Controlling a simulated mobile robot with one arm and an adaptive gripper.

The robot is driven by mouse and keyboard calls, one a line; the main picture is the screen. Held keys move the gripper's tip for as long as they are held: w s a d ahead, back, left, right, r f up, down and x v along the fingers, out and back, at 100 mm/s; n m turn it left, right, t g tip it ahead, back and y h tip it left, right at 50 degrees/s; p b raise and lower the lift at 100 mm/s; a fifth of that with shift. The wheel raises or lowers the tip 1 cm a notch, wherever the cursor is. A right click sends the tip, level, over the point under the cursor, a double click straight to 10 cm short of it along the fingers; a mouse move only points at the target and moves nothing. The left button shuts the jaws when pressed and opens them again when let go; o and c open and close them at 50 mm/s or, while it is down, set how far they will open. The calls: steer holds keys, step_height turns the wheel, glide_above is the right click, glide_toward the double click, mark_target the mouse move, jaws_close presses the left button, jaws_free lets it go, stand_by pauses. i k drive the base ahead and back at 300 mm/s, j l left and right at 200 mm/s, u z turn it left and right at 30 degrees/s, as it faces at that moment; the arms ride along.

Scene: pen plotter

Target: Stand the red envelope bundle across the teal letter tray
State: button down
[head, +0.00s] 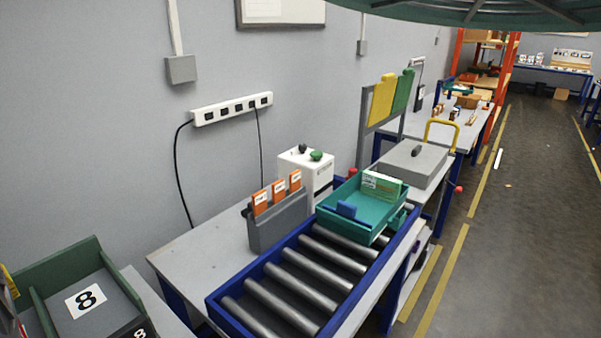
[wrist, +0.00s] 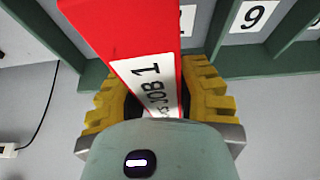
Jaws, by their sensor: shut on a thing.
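The red envelope bundle (wrist: 120,28) fills the middle of the wrist view, with a white printed label on its narrow side. My gripper (wrist: 158,98) is shut on it, with a yellow ribbed finger on each side. The bundle's far end runs out of the top of the view. The teal letter tray (head: 335,222) sits on the roller conveyor in the head view, well apart from my gripper.
Green-walled numbered bays (head: 82,298) lie at lower left; similar ones show behind the bundle in the wrist view. The roller conveyor (head: 290,290) is bare in front of the tray. A grey holder (head: 278,225) with orange cards and a white box (head: 305,172) stand beside it.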

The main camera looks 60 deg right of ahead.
mark_target(367, 209)
steer(key=k+l, duration=0.1)
steer(key=l, duration=2.65)
steer(key=k+l+z, duration=0.1)
steer(key=l, duration=2.7)
